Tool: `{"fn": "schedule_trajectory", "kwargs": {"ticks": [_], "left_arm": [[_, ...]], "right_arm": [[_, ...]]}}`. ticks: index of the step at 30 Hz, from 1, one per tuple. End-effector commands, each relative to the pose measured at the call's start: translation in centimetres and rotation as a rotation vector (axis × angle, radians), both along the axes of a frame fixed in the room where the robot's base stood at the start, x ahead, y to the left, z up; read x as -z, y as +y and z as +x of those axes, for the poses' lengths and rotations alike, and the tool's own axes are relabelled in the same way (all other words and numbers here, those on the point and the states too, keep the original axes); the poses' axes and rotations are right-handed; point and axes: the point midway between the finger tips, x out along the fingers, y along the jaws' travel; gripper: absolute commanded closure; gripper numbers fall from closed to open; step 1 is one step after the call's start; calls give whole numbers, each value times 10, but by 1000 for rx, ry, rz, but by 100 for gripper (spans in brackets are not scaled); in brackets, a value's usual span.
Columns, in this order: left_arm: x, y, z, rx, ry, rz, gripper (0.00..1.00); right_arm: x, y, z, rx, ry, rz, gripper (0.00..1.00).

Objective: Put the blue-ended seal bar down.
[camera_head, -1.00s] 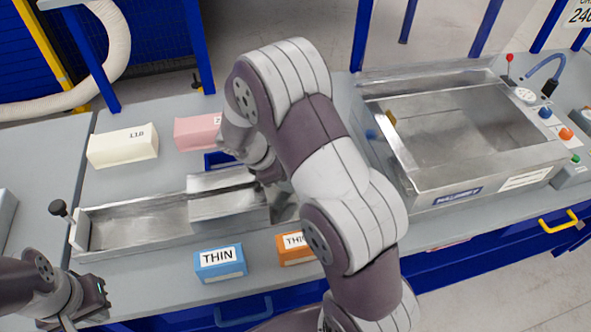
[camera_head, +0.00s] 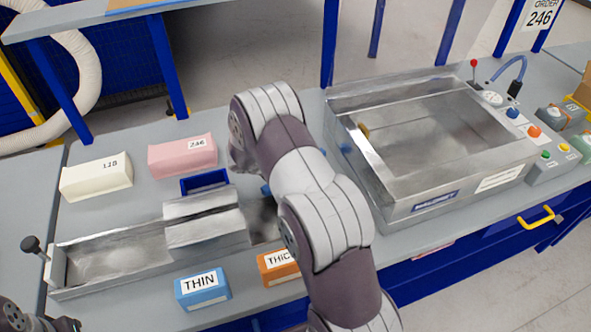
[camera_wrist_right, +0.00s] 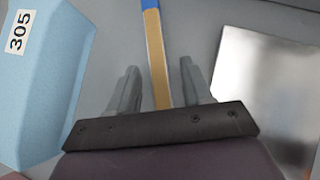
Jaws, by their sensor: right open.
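The blue-ended seal bar (camera_wrist_right: 155,50) shows in the right wrist view as a narrow tan strip with a blue end at the top edge. It lies between the spread fingers of my right gripper (camera_wrist_right: 158,67), with gaps on both sides. The grey surface is behind it, and its lower end is hidden by the gripper's body. In the head view my right arm hides this gripper, and I cannot make out the bar for sure. Only a little of my left gripper (camera_head: 62,324) shows at the bottom left corner.
A light blue block marked 305 (camera_wrist_right: 45,70) is left of the right gripper; a metal plate (camera_wrist_right: 270,95) is right. The head view shows the metal trough (camera_head: 110,262), cream block (camera_head: 96,180), pink block (camera_head: 182,157), THIN box (camera_head: 203,288), orange box (camera_head: 279,268) and sealing machine (camera_head: 440,190).

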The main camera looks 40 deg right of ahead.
Motion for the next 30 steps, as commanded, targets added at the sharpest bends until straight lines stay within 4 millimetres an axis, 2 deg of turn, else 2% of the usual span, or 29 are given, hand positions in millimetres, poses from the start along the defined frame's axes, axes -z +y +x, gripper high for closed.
{"fn": "schedule_trajectory", "kwargs": {"ticks": [4,6,9,17,19,30], "left_arm": [[1,0,0,0,0,0,100],[1,0,0,0,0,0,100],[1,0,0,0,0,0,100],[0,0,0,0,0,0,100],[1,0,0,0,0,0,100],[1,0,0,0,0,0,100]], "right_arm": [[0,0,0,-1,-1,1,49],[0,0,0,0,-1,1,72],[0,1,0,0,-1,1,100],[-1,1,0,0,-3,1,100],[-8,1,1,1,-6,0,100],[-92,0,1,1,-5,0,100]]}}
